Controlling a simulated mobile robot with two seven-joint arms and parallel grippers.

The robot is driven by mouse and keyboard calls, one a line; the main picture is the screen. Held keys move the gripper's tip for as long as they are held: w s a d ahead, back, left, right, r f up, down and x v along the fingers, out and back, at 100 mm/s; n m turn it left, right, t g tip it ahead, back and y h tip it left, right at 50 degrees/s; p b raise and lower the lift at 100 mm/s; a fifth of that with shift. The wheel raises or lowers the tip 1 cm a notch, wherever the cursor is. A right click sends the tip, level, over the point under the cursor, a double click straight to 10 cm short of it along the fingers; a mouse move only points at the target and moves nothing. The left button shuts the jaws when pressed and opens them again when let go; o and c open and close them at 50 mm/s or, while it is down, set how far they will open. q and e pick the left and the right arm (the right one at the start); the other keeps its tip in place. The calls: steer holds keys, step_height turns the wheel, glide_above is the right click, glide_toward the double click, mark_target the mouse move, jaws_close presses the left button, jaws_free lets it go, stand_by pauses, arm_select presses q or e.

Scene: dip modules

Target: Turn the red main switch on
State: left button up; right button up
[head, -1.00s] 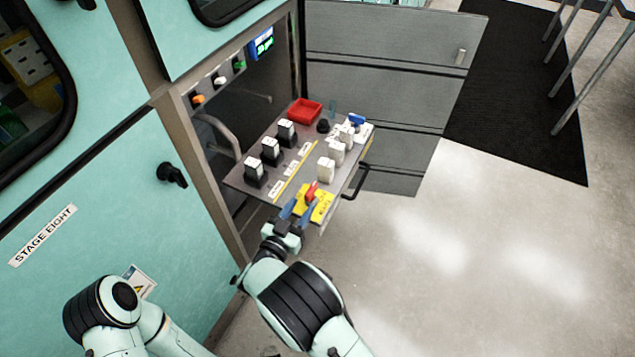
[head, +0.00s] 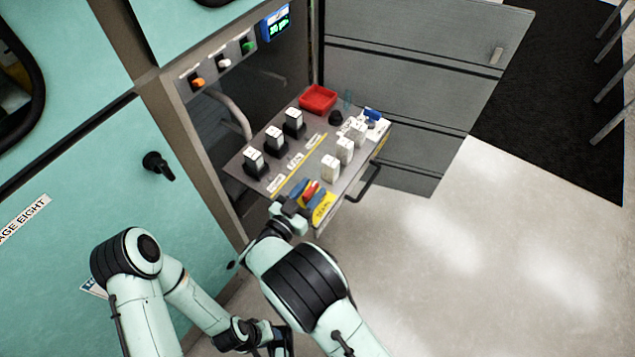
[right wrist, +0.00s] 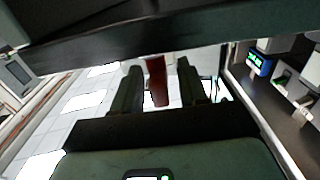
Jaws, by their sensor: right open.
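The red main switch (head: 310,188) stands on a yellow labelled plate (head: 322,209) at the near corner of the grey pulled-out tray. In the right wrist view the red handle (right wrist: 156,80) stands upright between the two open fingers (right wrist: 160,88), with gaps on both sides. The fingers hide part of the switch in the head view. My left gripper (head: 265,338) is low at the bottom edge, away from the tray, its fingers unclear.
The tray (head: 312,165) also holds several black-and-white modules (head: 274,139), several white modules (head: 331,168), a red bin (head: 318,98) and a black knob (head: 336,117). A black handle (head: 368,183) juts from its front. A grey door (head: 410,70) stands open behind.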

arm_select(q)
steer(key=shift+w+d, duration=0.25)
steer(key=shift+w, duration=0.1)
arm_select(e)
steer(key=shift+w+d, duration=0.1)
steer(key=shift+w, duration=0.05)
jaws_close()
